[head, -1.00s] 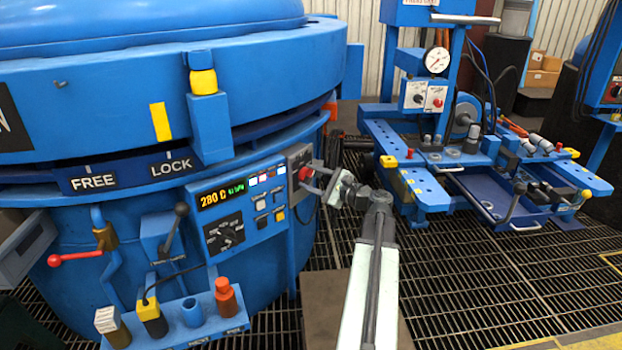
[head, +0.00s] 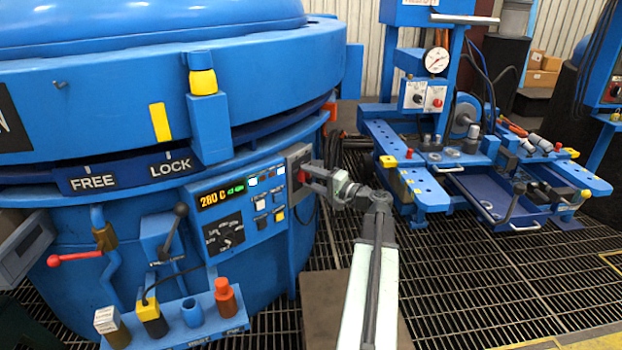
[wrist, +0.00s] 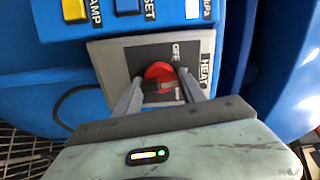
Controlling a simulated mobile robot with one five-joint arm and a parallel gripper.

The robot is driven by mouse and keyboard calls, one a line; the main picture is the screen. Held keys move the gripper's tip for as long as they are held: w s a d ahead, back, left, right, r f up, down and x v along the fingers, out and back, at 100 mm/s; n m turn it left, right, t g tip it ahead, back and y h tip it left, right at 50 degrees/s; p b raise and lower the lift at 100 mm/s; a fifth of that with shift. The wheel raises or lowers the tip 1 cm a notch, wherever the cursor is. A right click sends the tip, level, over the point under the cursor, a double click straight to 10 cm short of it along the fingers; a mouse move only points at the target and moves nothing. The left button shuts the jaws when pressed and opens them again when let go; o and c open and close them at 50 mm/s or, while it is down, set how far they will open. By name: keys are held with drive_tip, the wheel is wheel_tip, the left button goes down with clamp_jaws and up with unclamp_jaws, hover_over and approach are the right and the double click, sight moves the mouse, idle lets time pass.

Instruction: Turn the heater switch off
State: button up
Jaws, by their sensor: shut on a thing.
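The heater switch (wrist: 159,72) is a red rotary knob on a grey plate (wrist: 110,62) with a dark face, marked HEAT and OFF. In the wrist view the OFF mark is just above and right of the knob, and HEAT is further right. My gripper (wrist: 158,82) is shut on the knob, one finger on each side. In the head view my gripper (head: 311,178) reaches the grey switch box (head: 296,156) at the right end of the furnace panel. The fingers partly hide the knob, so its exact pointing direction is unclear.
The blue control panel (head: 240,243) has a lit display, several buttons and a black dial. The furnace (head: 110,100) fills the left. A rack (head: 213,330) with small holders stands in front. A blue workbench (head: 400,160) is at right, with grated floor between.

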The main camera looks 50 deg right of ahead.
drive_tip(key=n, duration=0.4)
drive_tip(key=shift+a+n, duration=0.1)
drive_tip(key=shift+n, duration=2)
drive_tip(key=o, duration=1.4)
drive_tip(key=shift+c, duration=0.2)
drive_tip(key=s+d, duration=0.1)
drive_tip(key=s, duration=0.6)
drive_tip(key=shift+s, duration=0.4)
